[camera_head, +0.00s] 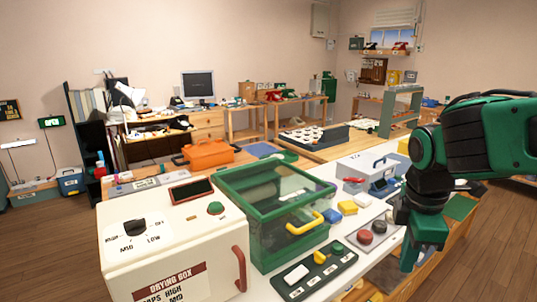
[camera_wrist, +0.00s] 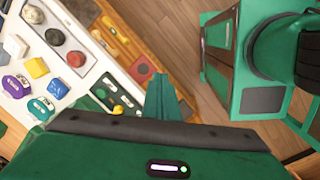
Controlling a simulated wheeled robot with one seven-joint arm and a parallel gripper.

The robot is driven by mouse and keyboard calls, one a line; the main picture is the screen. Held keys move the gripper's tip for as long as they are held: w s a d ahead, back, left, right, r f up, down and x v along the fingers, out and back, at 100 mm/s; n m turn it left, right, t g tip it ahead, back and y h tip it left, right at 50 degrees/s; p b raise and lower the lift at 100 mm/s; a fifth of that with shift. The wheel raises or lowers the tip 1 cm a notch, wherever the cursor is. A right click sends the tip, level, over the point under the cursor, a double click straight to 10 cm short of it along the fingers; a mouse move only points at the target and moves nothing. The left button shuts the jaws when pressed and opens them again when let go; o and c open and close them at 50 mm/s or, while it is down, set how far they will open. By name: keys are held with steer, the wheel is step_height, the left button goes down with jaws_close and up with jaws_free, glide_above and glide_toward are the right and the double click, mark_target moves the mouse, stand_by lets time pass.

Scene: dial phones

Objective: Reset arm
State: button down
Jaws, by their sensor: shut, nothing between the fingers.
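My green gripper (camera_head: 410,264) hangs at the right end of the head view, pointing down beside the front edge of the white worktop (camera_head: 262,288). In the wrist view its fingers (camera_wrist: 166,98) are together, with nothing between them. The gripper is apart from the things on the worktop. My green and black arm comes in from the right of the head view and bends down at the wrist.
The worktop carries a drying box (camera_head: 175,245), a green clear-lidded case (camera_head: 285,205), a switch panel (camera_head: 314,270) and a grey box (camera_head: 368,172).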

steer(key=s+d+f+m, duration=0.2)
steer(key=s+d+m, duration=0.4)
steer(key=m, duration=0.4)
steer(key=s+d+f+m+g+y, duration=0.1)
steer(key=s+d+f+m, duration=0.1)
steer(key=s+d+m, duration=0.4)
steer(key=shift+s+d+f+m, duration=0.25)
steer(key=shift+s+m, duration=1.15)
steer(key=shift+m, duration=1.3)
